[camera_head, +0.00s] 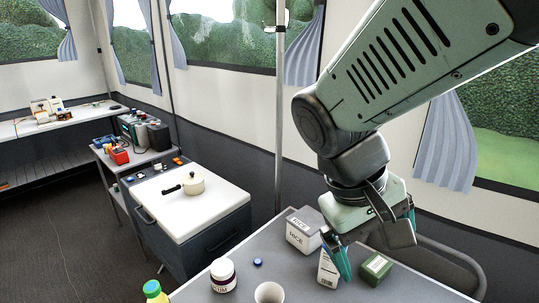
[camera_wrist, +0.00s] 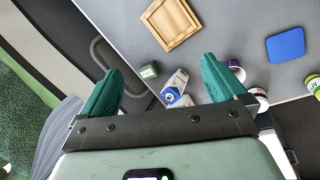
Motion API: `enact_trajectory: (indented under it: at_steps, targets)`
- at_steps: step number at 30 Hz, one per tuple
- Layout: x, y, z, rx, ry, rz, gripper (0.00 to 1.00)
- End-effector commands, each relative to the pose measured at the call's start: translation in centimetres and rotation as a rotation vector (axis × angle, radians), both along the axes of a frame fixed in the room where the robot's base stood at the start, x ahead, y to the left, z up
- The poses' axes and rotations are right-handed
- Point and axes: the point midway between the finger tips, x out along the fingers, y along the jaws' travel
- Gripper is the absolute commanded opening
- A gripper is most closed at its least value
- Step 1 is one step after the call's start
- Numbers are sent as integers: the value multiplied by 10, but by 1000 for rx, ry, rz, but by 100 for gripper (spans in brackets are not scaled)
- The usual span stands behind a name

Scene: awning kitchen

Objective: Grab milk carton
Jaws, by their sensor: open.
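The milk carton (camera_head: 328,270) is a white box with dark lettering, upright on the grey table in the head view. In the wrist view the white carton with a blue round mark (camera_wrist: 180,80) lies between the two finger lines, nearer the right finger. My gripper (camera_wrist: 163,68) is open, with its teal fingers spread wide. The other finger is partly hidden by the gripper's body.
A rice box (camera_head: 303,232) stands behind the carton and a small green box (camera_head: 375,268) to its right. A labelled jar (camera_head: 223,275), a cup (camera_head: 269,293) and a bottle (camera_head: 153,290) stand to the left. The wrist view shows a wooden tray (camera_wrist: 148,17) and blue mat (camera_wrist: 286,45).

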Motion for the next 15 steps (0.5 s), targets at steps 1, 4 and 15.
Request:
enact_trajectory:
  at_steps: [1,4,15]
  targets:
    - [6,-5,-13,-69,78,28,98]
    - [17,-19,-32,-218,202,89,98]
    - [79,-45,-102,-799,533,438,98]
